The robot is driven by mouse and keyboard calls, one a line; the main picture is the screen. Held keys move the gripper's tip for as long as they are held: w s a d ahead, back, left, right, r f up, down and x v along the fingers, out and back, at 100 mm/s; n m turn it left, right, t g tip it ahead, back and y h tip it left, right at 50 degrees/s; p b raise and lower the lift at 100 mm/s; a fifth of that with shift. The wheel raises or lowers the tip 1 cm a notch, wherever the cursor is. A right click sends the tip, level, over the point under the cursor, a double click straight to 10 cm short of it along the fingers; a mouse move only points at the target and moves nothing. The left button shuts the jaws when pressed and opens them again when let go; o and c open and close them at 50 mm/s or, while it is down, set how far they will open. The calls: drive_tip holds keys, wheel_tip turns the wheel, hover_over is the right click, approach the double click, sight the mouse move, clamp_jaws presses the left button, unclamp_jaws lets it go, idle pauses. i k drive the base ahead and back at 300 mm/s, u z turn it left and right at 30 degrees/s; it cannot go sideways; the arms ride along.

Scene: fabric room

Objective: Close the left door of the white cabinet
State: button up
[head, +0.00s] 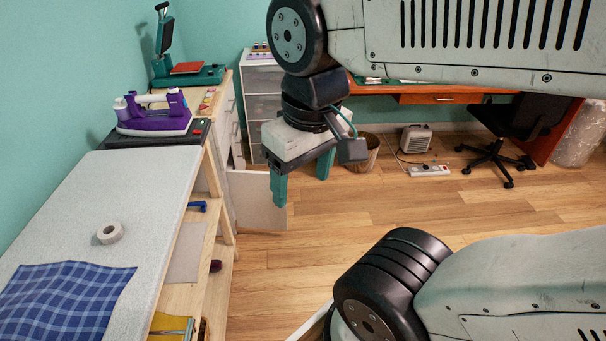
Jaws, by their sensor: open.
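The white cabinet (225,116) stands against the left wall beyond the ironing table, with a pale wooden top. Its front is seen at a steep angle. A white door panel (252,200) stands open low down, sticking out to the right over the floor. My gripper (301,190) hangs pointing down, with its two green fingers apart and nothing between them. The nearer finger overlaps the door's right part in the picture; I cannot tell whether it touches. The door's hinge side is partly hidden by the table frame.
The ironing table (150,190) with tape (110,233), blue plaid cloth (65,300) and a purple iron (155,113) fills the left. A drawer unit (262,85), basket (364,152), heater (416,138) and chair (505,130) stand behind. The wooden floor (400,205) is clear in the middle.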

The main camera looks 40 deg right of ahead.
sight(254, 206)
drive_tip(key=z, duration=0.35)
drive_tip(key=k, duration=0.4)
drive_tip(key=z, duration=1)
drive_tip(key=i, duration=0.75)
drive_tip(key=u, duration=1)
drive_tip(key=i, duration=0.65)
drive_tip(key=u, duration=0.75)
